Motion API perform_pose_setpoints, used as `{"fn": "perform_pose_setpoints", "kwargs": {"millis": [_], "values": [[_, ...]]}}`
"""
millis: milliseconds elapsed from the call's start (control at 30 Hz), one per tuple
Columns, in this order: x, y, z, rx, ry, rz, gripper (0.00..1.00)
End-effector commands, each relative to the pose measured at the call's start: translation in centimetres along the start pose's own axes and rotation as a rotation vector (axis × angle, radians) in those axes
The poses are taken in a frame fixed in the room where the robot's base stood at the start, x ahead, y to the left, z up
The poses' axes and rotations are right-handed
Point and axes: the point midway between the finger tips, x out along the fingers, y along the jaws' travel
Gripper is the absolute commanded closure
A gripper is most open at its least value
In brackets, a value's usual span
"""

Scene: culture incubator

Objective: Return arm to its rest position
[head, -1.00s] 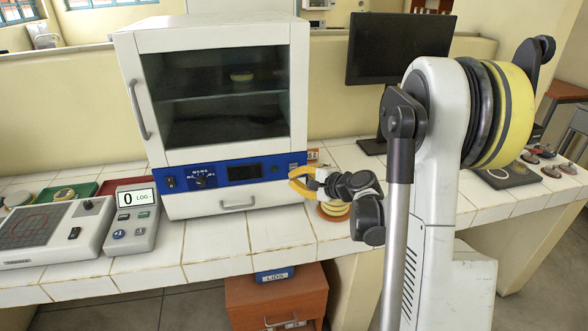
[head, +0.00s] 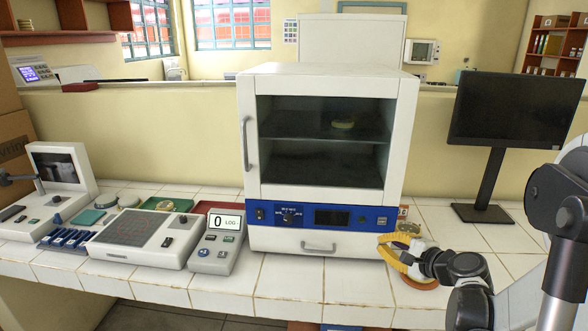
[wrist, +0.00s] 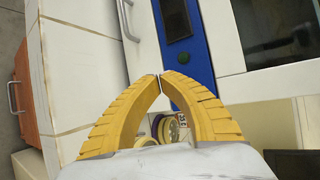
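My gripper (head: 383,247) is at the lower right front corner of the incubator (head: 247,150), above the white tiled bench. In the wrist view its yellow fingers (wrist: 160,77) meet at the tips with nothing between them, so it is shut and empty. The dark wrist and forearm links run to the right edge of the head view. The incubator door (head: 325,193) looks closed, and a yellowish dish (head: 343,124) sits on the shelf behind its glass. An orange round base (head: 418,284) beside the incubator is mostly hidden by my gripper. Yellowish dishes (wrist: 172,130) show behind the fingers in the wrist view.
A counter with a display (head: 218,244) and a flat grey-topped device (head: 138,236) stand left of the incubator. A monitor (head: 516,110) stands at the back right. The tiled bench (head: 290,290) in front of the incubator is clear.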

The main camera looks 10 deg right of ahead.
Motion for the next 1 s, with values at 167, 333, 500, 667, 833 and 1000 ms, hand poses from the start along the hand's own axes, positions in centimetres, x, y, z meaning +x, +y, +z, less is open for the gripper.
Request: {"fn": "perform_pose_setpoints", "kwargs": {"millis": [167,333,500,667,833,1000], "values": [[-0.8,-0.2,4.6,-0.165,-0.021,0.097,1.0],[-3.9,0.7,11.6,-0.495,-0.061,0.265,1.0],[-8.6,2.8,17.1,-0.853,-0.111,0.414,1.0],[-13.7,5.3,20.1,-1.188,-0.159,0.531,1.0],[-17.6,7.2,21.1,-1.454,-0.192,0.613,1.0],[-18.8,7.8,21.1,-1.535,-0.201,0.637,1.0]]}}
